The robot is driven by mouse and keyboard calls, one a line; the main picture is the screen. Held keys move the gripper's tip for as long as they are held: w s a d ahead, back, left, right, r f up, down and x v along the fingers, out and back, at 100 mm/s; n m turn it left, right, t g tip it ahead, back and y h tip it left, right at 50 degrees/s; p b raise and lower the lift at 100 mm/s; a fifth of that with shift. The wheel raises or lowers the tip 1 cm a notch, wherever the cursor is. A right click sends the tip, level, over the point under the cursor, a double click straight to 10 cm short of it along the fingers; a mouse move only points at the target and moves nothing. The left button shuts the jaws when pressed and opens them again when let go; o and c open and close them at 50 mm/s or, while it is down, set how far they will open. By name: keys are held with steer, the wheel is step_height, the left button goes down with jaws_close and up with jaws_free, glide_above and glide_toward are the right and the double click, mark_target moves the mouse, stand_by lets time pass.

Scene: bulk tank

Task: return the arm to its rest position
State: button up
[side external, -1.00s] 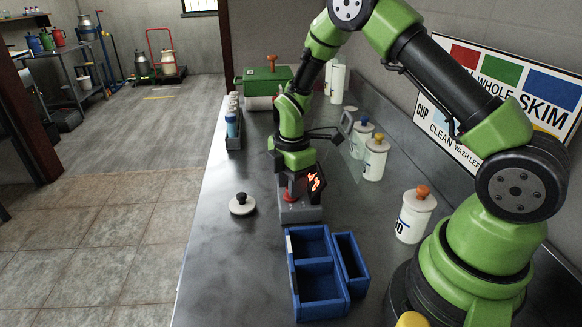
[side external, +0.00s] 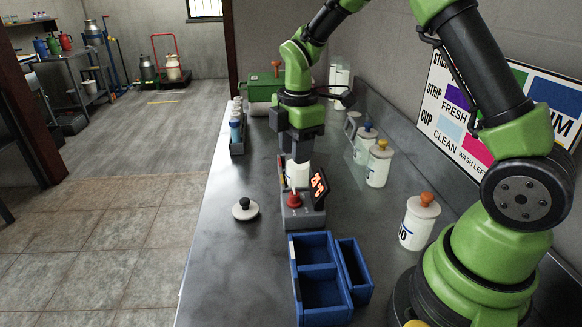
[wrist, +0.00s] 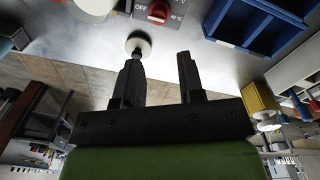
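My gripper (side external: 302,156) is in the air above a grey bench unit (side external: 303,217) with a red knob (side external: 294,200) and a lit red display (side external: 319,187). In the wrist view my gripper (wrist: 159,58) has its two dark fingers apart with nothing held between them. A white cylinder (side external: 297,175) shows just below the fingers, behind the red knob. My arm is bent over the bench from its base at the right.
A white lid with a black knob (side external: 245,209) lies left of the unit. A blue divided bin (side external: 320,292) stands in front. White jars (side external: 378,166) line the right side, below a wall sign (side external: 470,130). A green box (side external: 265,84) is at the back. The bench's left part is mostly clear.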

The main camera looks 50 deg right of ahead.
steer(key=s+a+r+m+t, duration=0.25)
steer(key=s+r+m, duration=0.2)
steer(key=r, duration=0.35)
steer(key=s+a+r+m+t+y, duration=0.1)
steer(key=s+a+r+m+t, duration=0.1)
steer(key=s+m, duration=0.4)
steer(key=s+a+r+m+t+y, duration=0.1)
steer(key=s+a+r+m+t, duration=0.1)
steer(key=s+r+m, duration=0.3)
steer(key=s+a+m, duration=0.1)
steer(key=s+m, duration=0.1)
steer(key=s, duration=0.1)
steer(key=shift+s+r, duration=0.2)
steer(key=shift+s, duration=0.1)
